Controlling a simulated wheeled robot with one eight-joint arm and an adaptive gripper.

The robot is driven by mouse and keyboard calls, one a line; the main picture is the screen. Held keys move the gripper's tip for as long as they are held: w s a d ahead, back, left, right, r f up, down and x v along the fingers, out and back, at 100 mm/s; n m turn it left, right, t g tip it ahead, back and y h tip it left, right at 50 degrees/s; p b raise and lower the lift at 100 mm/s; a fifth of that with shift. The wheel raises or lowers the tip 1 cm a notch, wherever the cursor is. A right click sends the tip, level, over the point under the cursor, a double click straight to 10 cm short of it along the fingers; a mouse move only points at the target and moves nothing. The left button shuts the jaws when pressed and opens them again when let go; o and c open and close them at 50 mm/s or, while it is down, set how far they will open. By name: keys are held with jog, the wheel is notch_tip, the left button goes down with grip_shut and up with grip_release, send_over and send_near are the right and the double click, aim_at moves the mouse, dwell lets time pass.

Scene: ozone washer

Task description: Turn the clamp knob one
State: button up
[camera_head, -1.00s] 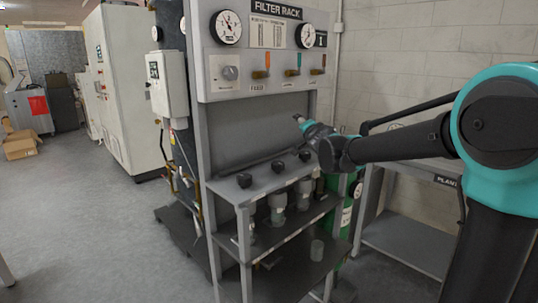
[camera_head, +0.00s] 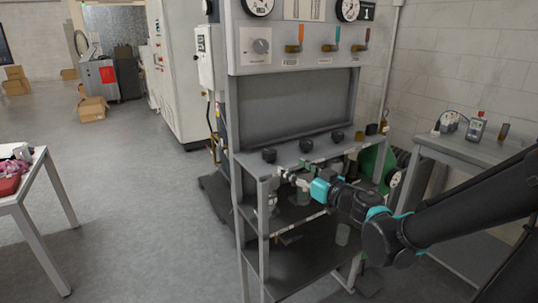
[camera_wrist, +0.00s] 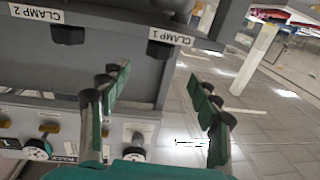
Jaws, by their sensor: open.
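The clamp 1 knob is a small black knob (camera_wrist: 160,49) beside its white CLAMP 1 label (camera_wrist: 169,36) on the grey rack shelf, which the wrist view shows upside down. In the head view it appears to be the leftmost black knob (camera_head: 269,155) on the shelf top. My gripper (camera_wrist: 160,74) is open and empty, its green-padded fingers spread wide. The knob shows beyond the fingertips, roughly in line with the gap. In the head view my gripper (camera_head: 284,176) is at the front edge of the shelf, seemingly below knob height; contact cannot be told.
The clamp 2 knob (camera_wrist: 68,35) is beside clamp 1. More black knobs (camera_head: 337,136) follow to the right. The gauge panel (camera_head: 300,60) is above and a lower shelf (camera_head: 290,275) beneath. A side bench (camera_head: 440,150) stands right. The floor (camera_head: 150,200) at left is open.

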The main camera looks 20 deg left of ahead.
aim_at(269, 154)
jog(key=x, duration=1.3)
jog(key=shift+d, duration=0.1)
jog(key=shift+c, duration=0.6)
jog(key=c, duration=1.1)
jog(key=shift+o, duration=0.2)
jog(key=shift+w, duration=0.1)
jog(key=n+g+y, duration=0.2)
jog(key=g, duration=0.1)
jog(key=shift+w+d+n+g, duration=0.1)
jog(key=shift+n+g, duration=0.3)
jog(key=shift+n+g+y, duration=0.25)
jog(key=shift+n+g, duration=1)
jog(key=shift+g, duration=0.7)
jog(key=shift+n+g+y, duration=0.25)
jog(key=shift+n+g, duration=1)
jog(key=shift+g, duration=0.7)
